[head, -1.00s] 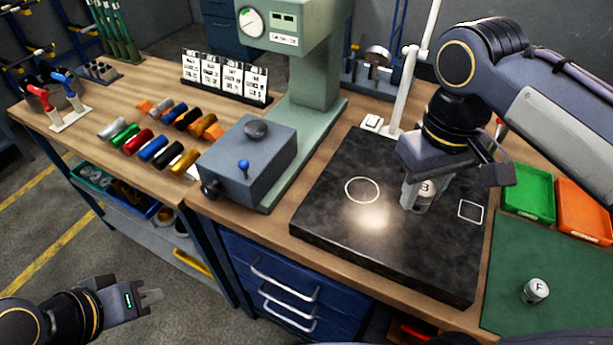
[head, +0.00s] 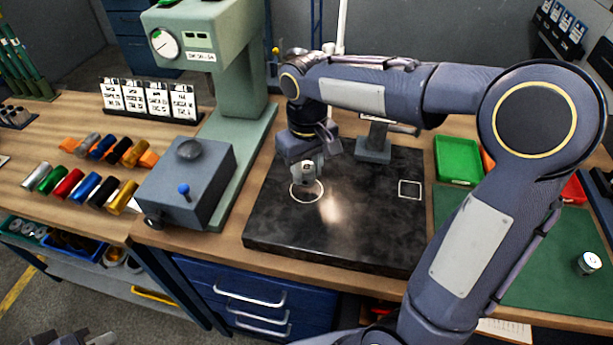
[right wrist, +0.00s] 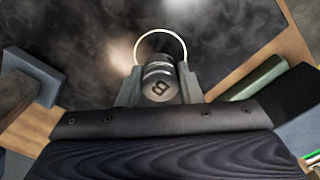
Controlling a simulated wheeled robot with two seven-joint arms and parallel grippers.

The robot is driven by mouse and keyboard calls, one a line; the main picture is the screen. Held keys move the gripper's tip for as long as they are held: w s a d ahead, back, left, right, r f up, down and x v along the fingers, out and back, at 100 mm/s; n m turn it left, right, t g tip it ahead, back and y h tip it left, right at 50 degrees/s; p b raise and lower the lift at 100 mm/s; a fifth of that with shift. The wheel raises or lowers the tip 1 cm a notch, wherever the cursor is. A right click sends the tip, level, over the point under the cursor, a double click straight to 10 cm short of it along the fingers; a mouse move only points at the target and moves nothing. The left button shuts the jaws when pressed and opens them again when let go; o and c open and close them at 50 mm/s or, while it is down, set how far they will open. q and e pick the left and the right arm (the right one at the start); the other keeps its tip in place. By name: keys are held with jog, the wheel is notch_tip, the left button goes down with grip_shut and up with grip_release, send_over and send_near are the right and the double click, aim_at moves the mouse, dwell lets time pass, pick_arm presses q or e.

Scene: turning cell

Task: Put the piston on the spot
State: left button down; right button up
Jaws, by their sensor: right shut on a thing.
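My right gripper (head: 308,178) is shut on a silver piston (head: 306,170) over the dark slab (head: 350,235). In the right wrist view the piston (right wrist: 159,84) sits between both fingers, with a dark mark like a B on its end. The round white outline (head: 293,197) is on the slab just below the piston; its far arc (right wrist: 160,32) shows in the right wrist view, the rest hidden. I cannot tell whether the piston touches the slab. My left gripper (head: 75,339) is barely in view at the bottom left edge.
A white square outline (head: 410,189) lies right of the round one. A second silver piston (head: 590,262) stands on the green mat (head: 540,285). A grey box with knobs (head: 190,180) is left of the slab.

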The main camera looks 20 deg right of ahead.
aim_at(307, 179)
jog(key=shift+f, duration=1.65)
jog(key=shift+w, duration=0.1)
jog(key=shift+f, duration=0.15)
jog(key=o, duration=1)
